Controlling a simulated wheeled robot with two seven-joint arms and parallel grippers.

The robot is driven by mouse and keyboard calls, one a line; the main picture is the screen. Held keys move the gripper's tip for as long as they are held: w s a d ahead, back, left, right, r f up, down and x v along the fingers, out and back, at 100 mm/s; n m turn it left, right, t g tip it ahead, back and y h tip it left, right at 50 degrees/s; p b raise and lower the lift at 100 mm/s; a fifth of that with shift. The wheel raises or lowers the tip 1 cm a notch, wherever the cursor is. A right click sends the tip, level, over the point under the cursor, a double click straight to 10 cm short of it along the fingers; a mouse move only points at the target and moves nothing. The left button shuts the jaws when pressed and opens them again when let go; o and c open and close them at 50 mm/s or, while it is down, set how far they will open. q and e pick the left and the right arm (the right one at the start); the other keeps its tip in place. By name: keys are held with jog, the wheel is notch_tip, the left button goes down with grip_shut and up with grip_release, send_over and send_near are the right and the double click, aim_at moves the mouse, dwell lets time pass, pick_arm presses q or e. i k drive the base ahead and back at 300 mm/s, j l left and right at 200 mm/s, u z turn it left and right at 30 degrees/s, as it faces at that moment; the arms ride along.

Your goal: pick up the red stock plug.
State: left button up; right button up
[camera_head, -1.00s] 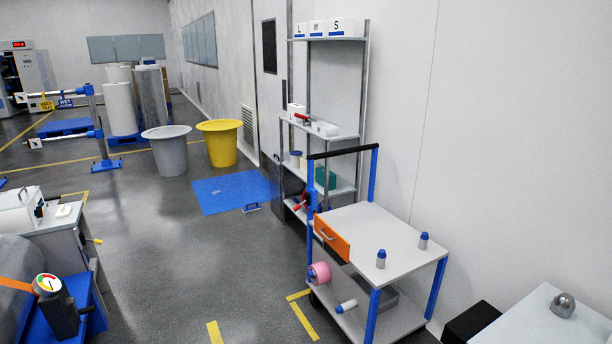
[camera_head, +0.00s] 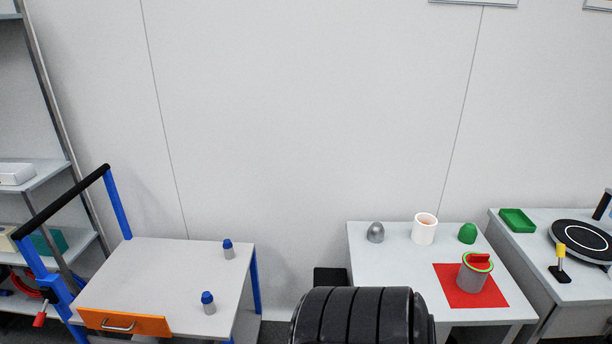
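The red stock plug (camera_head: 478,259) appears to be the red piece on top of a grey cylindrical container (camera_head: 472,278) with a green rim. The container stands upright on a red mat (camera_head: 446,272) on the white table at the right. How deep the red piece sits in the container is too small to tell. Neither of my grippers shows in the head view. A black ribbed part, which may be mine, fills the bottom centre, just left of that table.
A silver dome (camera_head: 376,232), a white cup (camera_head: 424,229) and a green dome (camera_head: 467,233) stand behind the mat. A cart (camera_head: 160,270) with two blue-capped bottles stands at left. A right-hand table holds a green tray (camera_head: 517,220) and black turntable (camera_head: 583,240).

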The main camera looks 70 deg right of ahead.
aim_at(479, 263)
jog(key=z, duration=0.4)
jog(key=i+z, duration=0.1)
jog(key=z, duration=0.35)
jog(key=j+z, duration=0.1)
jog(key=z, duration=0.3)
jog(key=i+z, duration=0.1)
jog(key=z, duration=0.35)
